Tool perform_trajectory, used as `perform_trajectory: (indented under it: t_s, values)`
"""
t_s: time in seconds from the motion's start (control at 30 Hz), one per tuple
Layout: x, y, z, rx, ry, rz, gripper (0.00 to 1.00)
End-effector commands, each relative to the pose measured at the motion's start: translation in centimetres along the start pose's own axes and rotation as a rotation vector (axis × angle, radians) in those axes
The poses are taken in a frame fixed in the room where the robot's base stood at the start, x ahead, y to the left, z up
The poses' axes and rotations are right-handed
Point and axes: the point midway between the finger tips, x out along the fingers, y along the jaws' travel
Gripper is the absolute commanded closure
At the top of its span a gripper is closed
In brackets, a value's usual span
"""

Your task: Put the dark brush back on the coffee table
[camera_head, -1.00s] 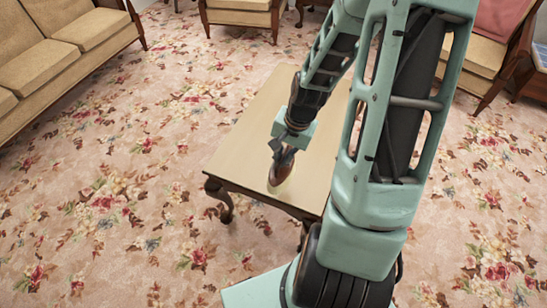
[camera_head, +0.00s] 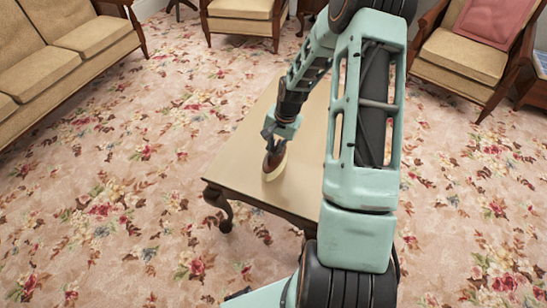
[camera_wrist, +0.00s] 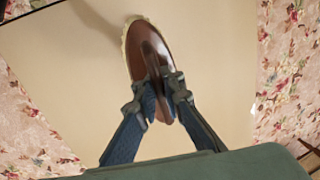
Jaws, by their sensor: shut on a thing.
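The dark brush (camera_head: 274,160) has a brown back and a pale bristle edge. It is at the coffee table (camera_head: 235,160), near the table's front-left part; I cannot tell for certain whether it touches the top. My gripper (camera_head: 271,137) is above the brush, at its upper end. In the wrist view the brush (camera_wrist: 142,52) points away from me, and my gripper (camera_wrist: 160,90) is shut on its raised middle part. The pale tabletop (camera_wrist: 215,75) fills the background beneath it, with a soft shadow to the left of the brush.
A tan sofa (camera_head: 60,60) stands at the upper left. One armchair (camera_head: 243,14) is at the back and another (camera_head: 465,52) at the upper right. Flowered carpet (camera_head: 110,170) lies open to the left of the table. The visible tabletop around the brush is bare.

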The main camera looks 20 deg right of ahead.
Motion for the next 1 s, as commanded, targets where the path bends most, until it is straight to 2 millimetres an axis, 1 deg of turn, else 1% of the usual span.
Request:
perform_trajectory:
  t_s: [0.07, 0.2, 0.23, 0.5, 0.63, 0.67, 0.8, 1.0]
  values:
    - [0.9, -0.2, -0.4, 0.001, -0.001, 0.000, 1.00]
    - [3.3, 0.4, -0.4, 0.001, -0.003, 0.001, 1.00]
    - [3.6, 0.4, -0.4, 0.001, -0.003, 0.001, 1.00]
    - [3.7, 0.4, -0.5, 0.000, 0.001, 0.000, 1.00]
    - [4.1, 0.5, -0.4, 0.000, 0.000, 0.000, 1.00]
    - [4.0, 0.5, -0.4, 0.000, 0.000, 0.000, 0.90]
    - [4.0, 0.5, -0.4, 0.001, -0.001, 0.000, 0.75]
    - [4.0, 0.6, -0.4, 0.001, -0.001, 0.001, 0.74]
